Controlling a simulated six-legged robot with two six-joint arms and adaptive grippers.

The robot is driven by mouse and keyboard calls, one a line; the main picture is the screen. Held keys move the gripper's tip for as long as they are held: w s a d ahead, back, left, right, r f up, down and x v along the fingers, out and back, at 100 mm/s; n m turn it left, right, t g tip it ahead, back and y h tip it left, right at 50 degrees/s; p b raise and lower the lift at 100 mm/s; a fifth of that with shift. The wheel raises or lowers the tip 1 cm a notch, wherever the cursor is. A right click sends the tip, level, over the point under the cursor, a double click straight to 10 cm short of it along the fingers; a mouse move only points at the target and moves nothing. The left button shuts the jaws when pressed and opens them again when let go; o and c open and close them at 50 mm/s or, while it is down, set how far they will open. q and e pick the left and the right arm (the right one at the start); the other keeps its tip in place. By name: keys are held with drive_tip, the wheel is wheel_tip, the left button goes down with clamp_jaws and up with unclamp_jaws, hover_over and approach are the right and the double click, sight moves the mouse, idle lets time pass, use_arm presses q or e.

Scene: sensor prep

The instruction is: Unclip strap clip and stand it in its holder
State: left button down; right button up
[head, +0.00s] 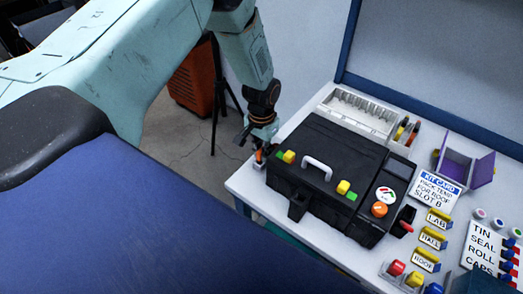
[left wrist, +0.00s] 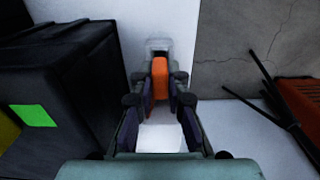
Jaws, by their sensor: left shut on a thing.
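My left gripper (head: 262,140) is shut on an orange clip (head: 259,155) at the far left corner of the bench. In the left wrist view the orange clip (left wrist: 160,72) stands between the two fingers (left wrist: 160,92). A small clear holder (left wrist: 158,44) shows just beyond the clip, and the clip's lower end appears in or right at it. The fingers and clip hide part of the holder, so I cannot tell how deep the clip sits. My right gripper is not in view.
A black case (head: 325,170) with a white handle stands right of the gripper, close beside it. A white rack (head: 358,112), a purple open box (head: 465,168) and label blocks (head: 433,240) are farther right. The bench edge (head: 236,186) is very near the gripper.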

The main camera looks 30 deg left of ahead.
use_arm(q)
drive_tip(key=shift+f, duration=0.15)
drive_tip(key=c, duration=1.3)
unclamp_jaws()
drive_tip(key=shift+o, duration=0.2)
drive_tip(key=shift+o, duration=1.2)
drive_tip(key=shift+r+p, duration=3.3)
drive_tip(key=shift+r, duration=0.3)
